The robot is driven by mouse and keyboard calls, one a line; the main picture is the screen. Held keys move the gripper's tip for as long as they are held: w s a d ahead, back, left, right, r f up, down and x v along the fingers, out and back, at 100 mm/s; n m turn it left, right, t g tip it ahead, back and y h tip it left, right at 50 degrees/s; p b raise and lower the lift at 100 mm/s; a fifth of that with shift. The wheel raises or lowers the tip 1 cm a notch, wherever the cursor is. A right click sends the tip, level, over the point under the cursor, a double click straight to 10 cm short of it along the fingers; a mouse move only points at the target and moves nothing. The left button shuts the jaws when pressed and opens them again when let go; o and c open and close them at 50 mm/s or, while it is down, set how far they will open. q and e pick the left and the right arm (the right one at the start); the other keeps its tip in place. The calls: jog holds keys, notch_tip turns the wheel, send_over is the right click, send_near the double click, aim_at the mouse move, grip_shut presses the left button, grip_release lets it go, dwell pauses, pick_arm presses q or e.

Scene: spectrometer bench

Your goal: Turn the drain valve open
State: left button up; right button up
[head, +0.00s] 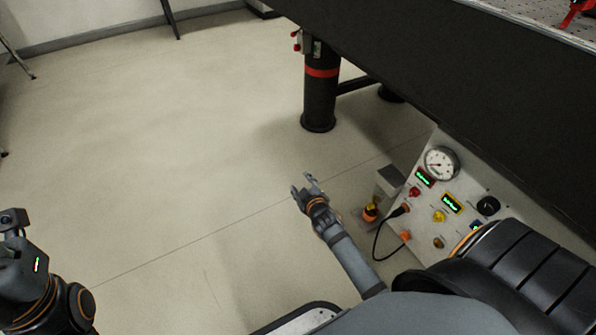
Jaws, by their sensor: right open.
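No part is readably labelled as the drain valve, so I cannot tell which one it is. A panel (468,180) under the table carries a red knob (415,192), a yellow knob (439,216) and a black knob (488,206). My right gripper (303,186) is open and empty above the floor, left of the panel and apart from it. My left gripper (14,222) is at the left edge; its fingers are not clear.
A round gauge (441,163) and green displays are on the panel. A grey block with an orange-yellow fitting (371,211) stands beside it, and a black cable (378,240) loops below. The black table edge (450,75) overhangs. The floor (170,150) at left is clear.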

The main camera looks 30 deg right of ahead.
notch_tip(320, 180, up, 7)
jog(key=a+m+t+y, duration=0.1)
jog(key=t, duration=0.1)
jog(key=shift+s+a+p, duration=0.2)
jog(key=shift+a+p, duration=0.1)
jog(key=shift+p, duration=0.05)
